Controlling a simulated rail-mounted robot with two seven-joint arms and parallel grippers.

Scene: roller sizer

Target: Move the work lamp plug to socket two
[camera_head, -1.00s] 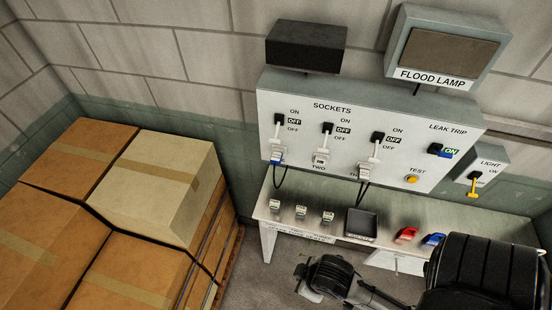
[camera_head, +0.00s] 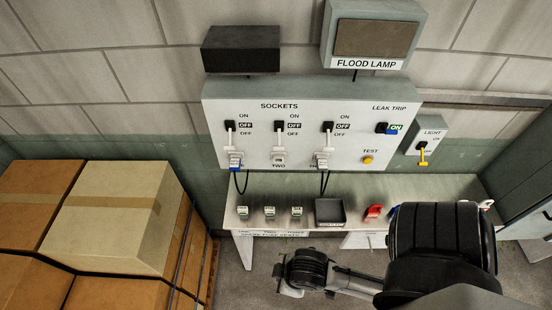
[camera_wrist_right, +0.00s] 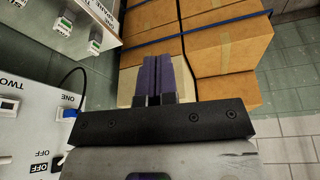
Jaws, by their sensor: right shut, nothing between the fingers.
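The grey socket panel (camera_head: 300,110) stands on the bench against the wall. A blue-and-white plug (camera_head: 236,161) with a dark cable sits in socket one; its blue part also shows in the right wrist view (camera_wrist_right: 69,113). Socket two (camera_head: 279,156) shows a white outlet with no cable. A white plug (camera_head: 322,161) with a dark cable sits at socket three. I cannot read which plug is the work lamp's. My right gripper (camera_wrist_right: 157,80) is shut and empty, its purple fingers together, apart from the panel. My left gripper is not in view.
A grey bench (camera_head: 265,190) holds several small fuse blocks (camera_head: 270,213), a dark tray (camera_head: 329,211) and a red item (camera_head: 373,212). Strapped cartons (camera_head: 110,215) stand at left. The flood lamp (camera_head: 375,38) and a dark box (camera_head: 240,50) are above the panel.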

